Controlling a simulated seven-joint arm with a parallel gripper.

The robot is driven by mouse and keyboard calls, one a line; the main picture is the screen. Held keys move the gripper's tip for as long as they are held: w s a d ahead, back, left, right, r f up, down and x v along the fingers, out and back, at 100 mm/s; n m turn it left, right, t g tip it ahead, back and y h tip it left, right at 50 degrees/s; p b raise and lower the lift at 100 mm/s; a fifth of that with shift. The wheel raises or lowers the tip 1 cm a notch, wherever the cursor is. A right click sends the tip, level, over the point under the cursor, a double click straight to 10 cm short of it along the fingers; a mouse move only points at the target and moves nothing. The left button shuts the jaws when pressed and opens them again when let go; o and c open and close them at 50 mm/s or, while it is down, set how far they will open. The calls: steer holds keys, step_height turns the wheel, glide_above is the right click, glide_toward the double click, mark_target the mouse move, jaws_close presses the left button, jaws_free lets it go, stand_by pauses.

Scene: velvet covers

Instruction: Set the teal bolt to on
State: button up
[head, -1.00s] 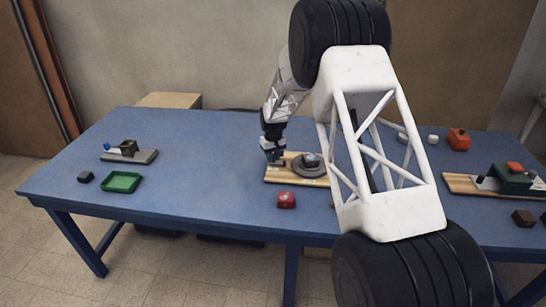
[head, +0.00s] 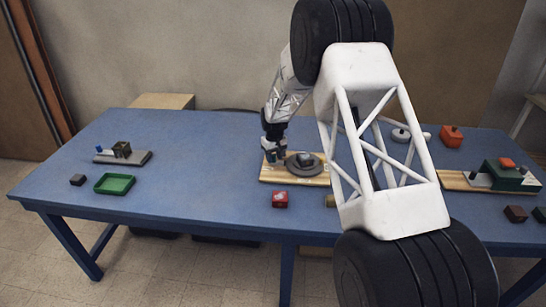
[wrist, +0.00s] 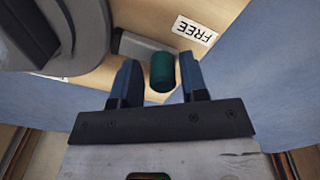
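The teal bolt knob (wrist: 162,72) is a short upright cylinder in the wrist view, beside a grey bar (wrist: 150,48) on a light wooden board (wrist: 95,72). My gripper (wrist: 160,78) is open, with its two blue fingers on either side of the knob and small gaps showing. A white label reading FREE (wrist: 195,30) lies on the board beyond the knob. In the head view my gripper (head: 273,158) is low over the left end of the board (head: 282,180); the knob cannot be made out there.
A grey round dial (head: 318,170) stands on the board close to my gripper. A red block (head: 280,200) lies in front. A green tray (head: 115,184) and a grey slide fixture (head: 135,158) are at left. A green device (head: 512,178) is at right. The left-middle table is clear.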

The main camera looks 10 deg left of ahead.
mark_target(274, 155)
steer(key=shift+o, duration=0.8)
steer(key=shift+a, duration=0.1)
steer(key=shift+r, duration=0.1)
steer(key=shift+r, duration=3.85)
